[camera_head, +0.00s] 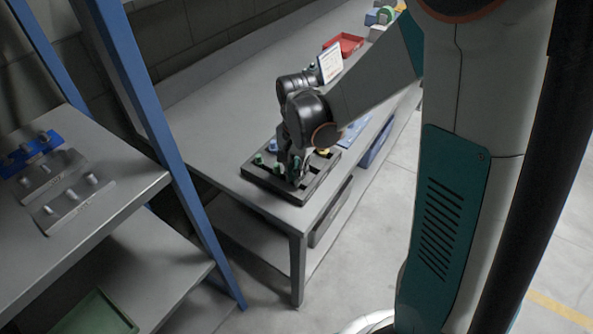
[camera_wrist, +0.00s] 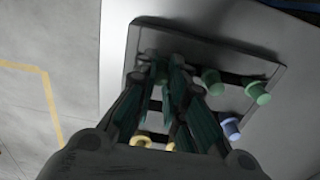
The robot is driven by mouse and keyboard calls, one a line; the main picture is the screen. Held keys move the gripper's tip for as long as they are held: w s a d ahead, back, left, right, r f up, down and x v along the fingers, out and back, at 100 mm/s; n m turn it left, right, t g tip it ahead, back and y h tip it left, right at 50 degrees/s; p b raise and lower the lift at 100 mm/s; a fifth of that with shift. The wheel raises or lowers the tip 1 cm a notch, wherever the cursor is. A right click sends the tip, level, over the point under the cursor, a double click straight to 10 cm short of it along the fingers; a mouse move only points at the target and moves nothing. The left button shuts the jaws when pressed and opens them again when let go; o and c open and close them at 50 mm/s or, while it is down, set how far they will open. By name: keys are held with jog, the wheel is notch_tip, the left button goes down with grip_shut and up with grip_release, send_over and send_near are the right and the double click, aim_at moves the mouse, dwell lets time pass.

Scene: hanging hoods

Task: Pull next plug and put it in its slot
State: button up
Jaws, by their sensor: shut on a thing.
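A dark tray (camera_head: 256,177) with slots lies on the grey table near its front corner. It also shows in the wrist view (camera_wrist: 138,42). Green plugs (camera_head: 258,158) stand at its left side, and a yellow plug (camera_head: 322,152) shows at its right. In the wrist view two green plugs (camera_wrist: 257,93) and a blue plug (camera_wrist: 230,128) stand right of my fingers. Yellow plugs (camera_wrist: 140,140) show partly behind them. My gripper (camera_wrist: 163,72) is over the tray, shut on a plug. Its fingers mostly hide that plug, and whether it touches a slot is unclear.
A red bin (camera_head: 345,43) stands farther along the table. The table left of the tray is clear.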

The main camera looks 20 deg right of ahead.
jog(key=shift+f, duration=0.15)
jog(key=o, duration=0.8)
notch_tip(320, 180, up, 12)
jog(key=shift+s+r, duration=0.1)
dwell(0.3)
jog(key=s+r+n+t, duration=0.1)
jog(key=s+n+t, duration=0.1)
jog(key=s, duration=0.3)
jog(key=s+r+n+t, duration=0.2)
jog(key=s+n, duration=0.3)
jog(key=s+r+n+t, duration=0.1)
jog(key=s+n+t, duration=0.2)
jog(key=s, duration=0.1)
jog(key=shift+s+r+n, duration=0.15)
jog(key=shift+s+n, duration=0.25)
